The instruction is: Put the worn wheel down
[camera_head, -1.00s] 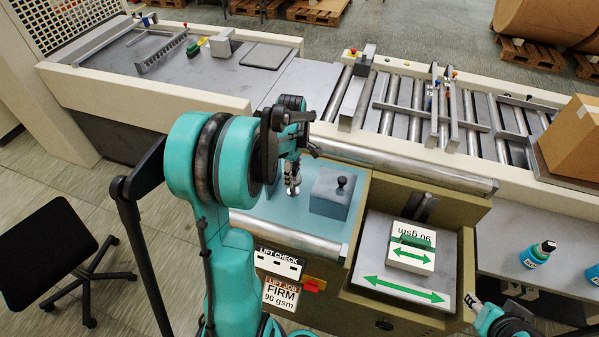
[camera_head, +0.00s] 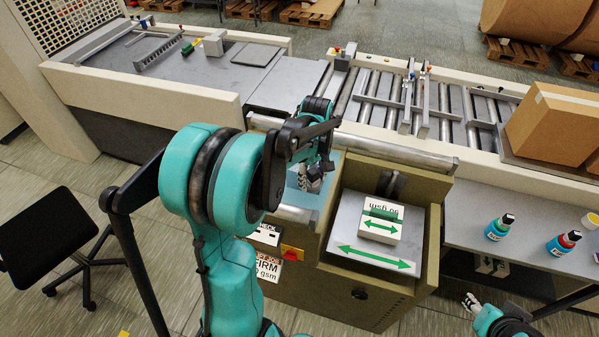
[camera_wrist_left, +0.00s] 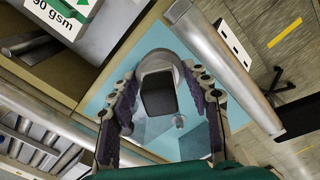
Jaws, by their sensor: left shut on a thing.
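My left gripper (camera_head: 314,178) is low over the pale blue top (camera_head: 297,195) of the olive cabinet, partly hidden by its own arm. In the left wrist view its two dark, purple-padded fingers (camera_wrist_left: 160,108) close around a grey rounded piece with a black face, which I take as the worn wheel (camera_wrist_left: 158,92). Whether the wheel touches the surface I cannot tell. My right gripper (camera_head: 470,301) is at the lower right, small, its jaw state unclear.
Right of the blue top is a recessed tray (camera_head: 345,222) with a white "90 gsm" block (camera_head: 381,228). A steel roller (camera_head: 395,150) runs behind. Bottles (camera_head: 497,228) stand on the grey shelf at right, and a cardboard box (camera_head: 555,124) above.

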